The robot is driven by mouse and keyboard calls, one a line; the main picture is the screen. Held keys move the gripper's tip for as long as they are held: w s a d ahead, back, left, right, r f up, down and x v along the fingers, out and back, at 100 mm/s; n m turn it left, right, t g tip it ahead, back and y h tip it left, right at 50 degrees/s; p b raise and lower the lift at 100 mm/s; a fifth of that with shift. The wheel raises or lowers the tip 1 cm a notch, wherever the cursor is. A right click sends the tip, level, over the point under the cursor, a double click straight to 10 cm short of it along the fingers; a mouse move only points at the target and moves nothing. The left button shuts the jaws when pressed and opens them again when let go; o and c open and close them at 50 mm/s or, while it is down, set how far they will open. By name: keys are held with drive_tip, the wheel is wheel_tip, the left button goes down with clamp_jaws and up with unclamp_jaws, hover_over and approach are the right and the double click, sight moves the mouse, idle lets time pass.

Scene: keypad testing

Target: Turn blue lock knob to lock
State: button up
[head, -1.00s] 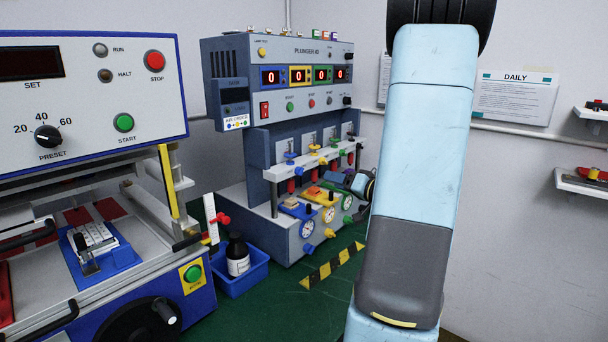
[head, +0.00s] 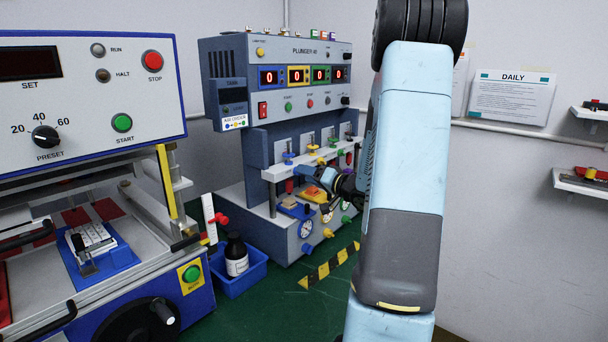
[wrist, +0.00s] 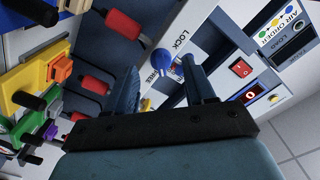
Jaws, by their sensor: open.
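The blue lock knob (wrist: 162,60) shows in the wrist view beside the printed word LOCK on a pale panel. In the head view, a blue knob (head: 288,157) on the left of the machine's upper rail appears to be the same one. My gripper (wrist: 160,76) is open, and the knob appears between its fingertips in the wrist view. I cannot tell whether the fingers touch it. In the head view my gripper (head: 304,172) is just right of and below this knob, partly covering the plunger stations.
The plunger machine (head: 310,95) has several coloured knobs and red handles close around my gripper. A blue bin (head: 246,280) with a dark bottle stands on the green bench at its left. A keypad press (head: 90,95) fills the left side.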

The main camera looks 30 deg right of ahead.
drive_tip(key=shift+x, duration=1.1)
drive_tip(key=shift+c, duration=0.2)
clamp_jaws()
drive_tip(key=shift+n, duration=0.3)
drive_tip(key=shift+s+a+f+n, duration=0.1)
drive_tip(key=shift+n, duration=8.5)
